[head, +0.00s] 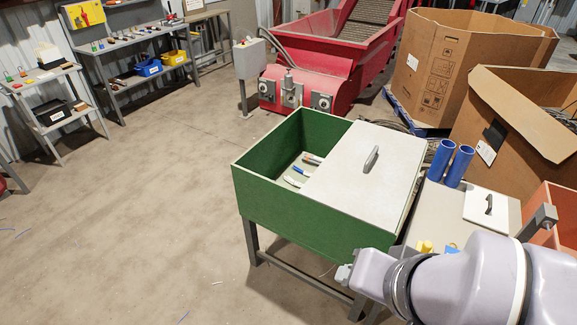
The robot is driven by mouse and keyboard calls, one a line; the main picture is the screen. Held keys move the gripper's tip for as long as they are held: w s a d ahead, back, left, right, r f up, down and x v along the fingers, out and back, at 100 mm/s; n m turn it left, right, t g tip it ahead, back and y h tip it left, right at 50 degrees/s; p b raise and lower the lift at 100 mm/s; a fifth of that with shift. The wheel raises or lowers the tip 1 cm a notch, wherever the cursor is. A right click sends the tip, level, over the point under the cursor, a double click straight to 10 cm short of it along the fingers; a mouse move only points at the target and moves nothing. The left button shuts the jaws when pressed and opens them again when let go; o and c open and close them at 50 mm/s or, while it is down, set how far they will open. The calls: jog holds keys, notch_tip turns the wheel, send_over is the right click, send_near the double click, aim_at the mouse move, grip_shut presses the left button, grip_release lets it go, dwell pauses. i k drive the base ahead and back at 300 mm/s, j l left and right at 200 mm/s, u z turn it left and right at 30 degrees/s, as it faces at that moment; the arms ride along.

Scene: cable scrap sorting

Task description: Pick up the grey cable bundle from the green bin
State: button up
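The green bin (315,228) stands on grey legs in the middle of the head view. A pale lid (365,170) with a grey handle (371,159) covers its right part; the left part is open. Inside the open part lie a few small pieces with white, blue and red-orange parts (301,171). I cannot make out a grey cable bundle; the lid and the bin's walls hide part of the inside. My gripper (346,273) seems to be at the end of my arm, low in front of the bin's right front corner. Its fingers are too small and turned away to read.
Right of the bin is a bench (432,213) with two blue cylinders (447,162), a white lid (490,208) and a yellow item (424,247). Cardboard boxes (465,62) and a red machine (330,62) stand behind. The floor to the left is mostly free.

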aim_at(309, 157)
jog(key=i+j+u, duration=0.75)
jog(key=u, duration=0.2)
jog(key=i+j+u, duration=0.15)
jog(key=i+u, duration=0.8)
jog(key=i+l+z, duration=0.1)
jog(key=i+z, duration=0.35)
jog(key=i+j+z, duration=0.15)
jog(key=i+z, duration=0.3)
jog(key=i, duration=0.15)
jog(key=i+j+z, duration=0.3)
jog(key=i+z, duration=0.15)
jog(key=i+j+z, duration=0.45)
jog(key=i+l+z, duration=0.7)
jog(key=z, duration=0.2)
jog(key=i+l+z, duration=0.15)
jog(key=i+z, duration=0.8)
jog(key=i, duration=0.15)
